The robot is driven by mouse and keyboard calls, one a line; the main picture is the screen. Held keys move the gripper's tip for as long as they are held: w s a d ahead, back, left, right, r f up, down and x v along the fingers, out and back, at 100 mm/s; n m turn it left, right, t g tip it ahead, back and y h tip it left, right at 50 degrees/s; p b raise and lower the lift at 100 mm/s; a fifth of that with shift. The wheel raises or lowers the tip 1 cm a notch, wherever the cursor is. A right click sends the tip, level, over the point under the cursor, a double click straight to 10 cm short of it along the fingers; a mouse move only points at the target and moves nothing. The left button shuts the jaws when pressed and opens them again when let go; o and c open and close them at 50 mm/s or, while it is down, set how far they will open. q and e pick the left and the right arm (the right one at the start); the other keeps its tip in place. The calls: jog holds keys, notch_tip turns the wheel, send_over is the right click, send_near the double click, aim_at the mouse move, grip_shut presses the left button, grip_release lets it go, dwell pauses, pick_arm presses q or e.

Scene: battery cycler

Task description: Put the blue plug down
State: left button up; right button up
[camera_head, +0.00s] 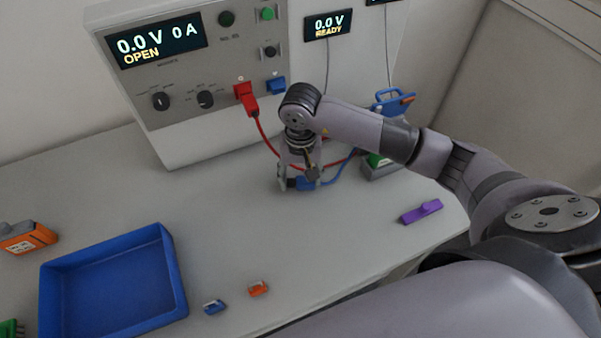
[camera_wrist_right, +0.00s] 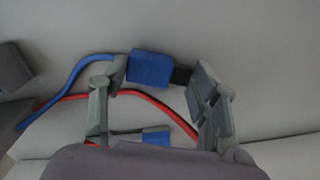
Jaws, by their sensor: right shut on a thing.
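The blue plug (camera_head: 307,184) is at the tabletop in front of the cycler, with a blue cable running from it to the right. My right gripper (camera_head: 302,182) points down and is shut on it. In the right wrist view the blue plug (camera_wrist_right: 151,69) lies between the two fingers (camera_wrist_right: 162,76), its black end at the right finger and its cable end at the left finger. I cannot tell whether the plug touches the table. My left gripper is not in view.
The cycler (camera_head: 190,85) stands behind, with a red plug (camera_head: 247,98) and a blue socket (camera_head: 277,86). A red cable passes beside my right gripper. A purple piece (camera_head: 421,212) lies to the right, a blue tray (camera_head: 62,272) at left. The table between is mostly clear.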

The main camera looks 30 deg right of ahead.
jog(key=shift+f, duration=0.1)
jog(key=shift+f+b, duration=0.1)
jog(key=shift+b, duration=0.2)
jog(key=o, duration=1.1)
jog(key=shift+c, duration=0.2)
